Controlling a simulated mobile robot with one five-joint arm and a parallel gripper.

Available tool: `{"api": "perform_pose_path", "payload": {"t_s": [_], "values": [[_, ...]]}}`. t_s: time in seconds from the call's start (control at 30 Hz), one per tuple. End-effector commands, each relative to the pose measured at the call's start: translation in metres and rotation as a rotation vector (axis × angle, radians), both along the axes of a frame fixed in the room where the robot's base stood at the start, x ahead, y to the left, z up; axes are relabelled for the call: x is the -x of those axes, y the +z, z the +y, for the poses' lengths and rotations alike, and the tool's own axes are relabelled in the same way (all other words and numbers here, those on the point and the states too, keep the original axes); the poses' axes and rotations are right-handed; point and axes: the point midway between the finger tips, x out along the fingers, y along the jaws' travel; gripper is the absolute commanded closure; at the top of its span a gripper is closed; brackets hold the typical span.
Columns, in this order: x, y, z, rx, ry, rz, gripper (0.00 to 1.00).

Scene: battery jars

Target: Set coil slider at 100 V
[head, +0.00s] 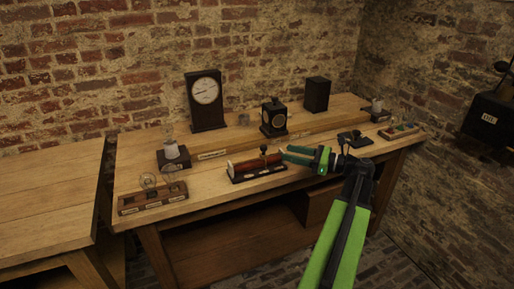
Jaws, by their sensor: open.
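The coil (245,166) is a reddish-brown cylinder on a dark base with pale labels, near the front edge of the bench. Its slider (263,151) is a small dark upright knob, right of the coil's middle. My gripper (285,154) comes in from the right with its fingers pointing left, just right of the slider. The jaws are open, and no object shows between them. I cannot tell whether the fingertips touch the coil. The label markings are too small to read. A dial instrument (205,91) with a white face stands at the back; its reading is not legible.
The wooden bench (225,196) also holds a lamp on a dark block (173,158), a bulb tray (152,198), a dark cased instrument (274,118), a black box (316,94) and a key-like device (354,139). Another table (45,205) stands left, and a wall box (490,118) hangs right.

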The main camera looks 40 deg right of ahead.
Motion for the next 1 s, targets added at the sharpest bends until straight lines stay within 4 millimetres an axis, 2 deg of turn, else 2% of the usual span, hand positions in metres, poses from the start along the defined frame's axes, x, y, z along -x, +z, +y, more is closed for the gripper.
{"api": "perform_pose_path", "payload": {"t_s": [0.03,0.3,0.5,0.7,0.93,1.0], "values": [[-0.013,0.000,0.007,0.000,0.004,0.000,0.55],[-0.075,0.000,0.033,0.000,0.003,0.000,0.55],[-0.111,0.000,0.047,0.000,0.001,0.000,0.55],[-0.125,0.000,0.052,0.000,-0.001,0.000,0.55],[-0.126,0.000,0.053,0.000,-0.002,0.001,0.55],[-0.126,0.000,0.053,0.000,-0.002,0.001,0.62]]}}
